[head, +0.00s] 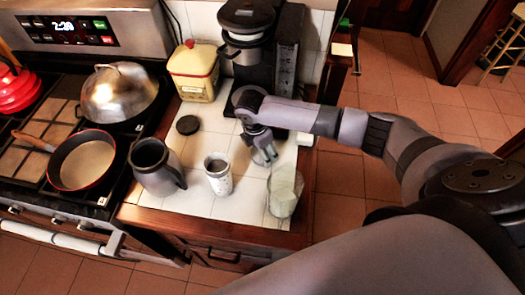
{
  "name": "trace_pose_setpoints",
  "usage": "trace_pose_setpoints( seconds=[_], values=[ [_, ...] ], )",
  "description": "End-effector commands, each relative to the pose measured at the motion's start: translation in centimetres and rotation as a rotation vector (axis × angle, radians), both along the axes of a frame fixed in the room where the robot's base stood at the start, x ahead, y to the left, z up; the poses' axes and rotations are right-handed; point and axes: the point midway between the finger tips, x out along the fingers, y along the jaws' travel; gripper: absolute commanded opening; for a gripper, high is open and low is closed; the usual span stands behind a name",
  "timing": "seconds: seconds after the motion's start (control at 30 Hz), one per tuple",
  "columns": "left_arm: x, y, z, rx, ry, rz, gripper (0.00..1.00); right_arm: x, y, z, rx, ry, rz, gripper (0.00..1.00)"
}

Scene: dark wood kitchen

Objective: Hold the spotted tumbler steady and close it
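The spotted tumbler (218,175) stands upright on the white tiled counter. It is pale with small dark spots, and its top looks uncovered. A round black lid (187,125) lies flat on the tiles behind it and to the left. My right gripper (265,157) hangs over the counter to the right of the tumbler, apart from it. Its fingers point down and look spread, with nothing between them. My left gripper is not in view.
A dark pitcher (155,167) stands close left of the tumbler. A glass jar (284,192) stands at the counter's front right. Behind are a yellow canister (195,72) and a black coffee maker (247,40). The stove, with a pan (86,162), is on the left.

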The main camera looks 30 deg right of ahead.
Motion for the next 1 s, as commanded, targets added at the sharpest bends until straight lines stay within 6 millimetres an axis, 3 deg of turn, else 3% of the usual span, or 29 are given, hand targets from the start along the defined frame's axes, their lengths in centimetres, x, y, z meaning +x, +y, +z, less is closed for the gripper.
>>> trace_pose_setpoints(
  seconds=[0.27, 0.7, 1.0],
  values=[
    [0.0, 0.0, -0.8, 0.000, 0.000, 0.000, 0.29, 0.2, 0.0, 3.4, 0.001, -0.005, 0.000, 0.45],
    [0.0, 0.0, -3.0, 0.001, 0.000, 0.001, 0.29, 0.2, 0.0, 14.7, 0.001, -0.006, 0.000, 0.45],
    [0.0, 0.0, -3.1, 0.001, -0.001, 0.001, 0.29, 0.1, 0.0, 19.2, -0.001, -0.002, -0.001, 0.45]
  ],
)
